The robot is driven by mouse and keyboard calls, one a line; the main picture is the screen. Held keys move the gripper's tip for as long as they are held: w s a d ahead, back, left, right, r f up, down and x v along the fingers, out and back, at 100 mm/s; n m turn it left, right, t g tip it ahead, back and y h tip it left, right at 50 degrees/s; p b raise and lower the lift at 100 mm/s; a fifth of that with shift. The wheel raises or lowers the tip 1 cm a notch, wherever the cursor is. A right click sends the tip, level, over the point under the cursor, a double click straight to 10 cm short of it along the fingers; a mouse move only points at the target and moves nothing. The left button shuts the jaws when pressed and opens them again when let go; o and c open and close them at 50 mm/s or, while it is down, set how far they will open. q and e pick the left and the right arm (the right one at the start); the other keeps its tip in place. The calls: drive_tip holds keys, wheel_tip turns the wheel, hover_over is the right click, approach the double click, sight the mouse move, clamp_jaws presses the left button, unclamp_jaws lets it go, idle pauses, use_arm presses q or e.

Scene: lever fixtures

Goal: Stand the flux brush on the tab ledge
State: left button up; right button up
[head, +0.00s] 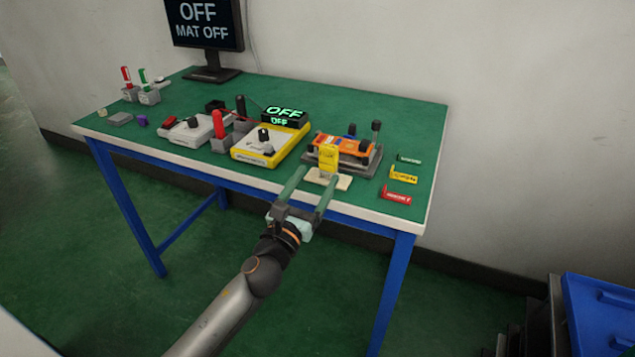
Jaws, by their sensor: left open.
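My left gripper (317,174) is open at the table's front edge. Its two green fingers point toward a small pale ledge (342,183) and a yellow upright piece (328,157) that stands at the ledge, in front of an orange device. The piece appears just beyond the fingertips; I cannot tell whether they touch it. I cannot tell for sure which thing is the flux brush. Slim red (126,74) and green (143,76) handles stand in grey holders at the far left. My right gripper is out of view.
The orange device (352,147) sits on a dark base. A yellow-cased unit (282,150), a red handle (218,124) and a white unit (190,130) stand left of it. Green, yellow (403,178) and red tabs lie at right. A monitor (204,22) reads OFF.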

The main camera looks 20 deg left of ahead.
use_arm(q)
drive_tip(key=shift+s, duration=0.3)
drive_tip(key=shift+f, duration=0.15)
drive_tip(key=s+d+f+n+g, duration=0.1)
drive_tip(key=s+f+n+g, duration=0.2)
drive_tip(key=s+f+n, duration=0.45)
drive_tip(key=s+d+f+n+g, duration=0.1)
drive_tip(key=s+f+n+g, duration=0.25)
drive_tip(key=f+n, duration=0.65)
drive_tip(key=s+d+f+n+g+h, duration=0.1)
drive_tip(key=s+d+f+n+g, duration=0.1)
drive_tip(key=s+f+n, duration=0.3)
drive_tip(key=s+d+f+n+g+h, duration=0.1)
drive_tip(key=s+f+n, duration=0.4)
drive_tip(key=s+n, duration=0.6)
drive_tip(key=shift+d+n+g, duration=0.35)
drive_tip(key=shift+d+g, duration=0.45)
drive_tip(key=shift+g, duration=0.05)
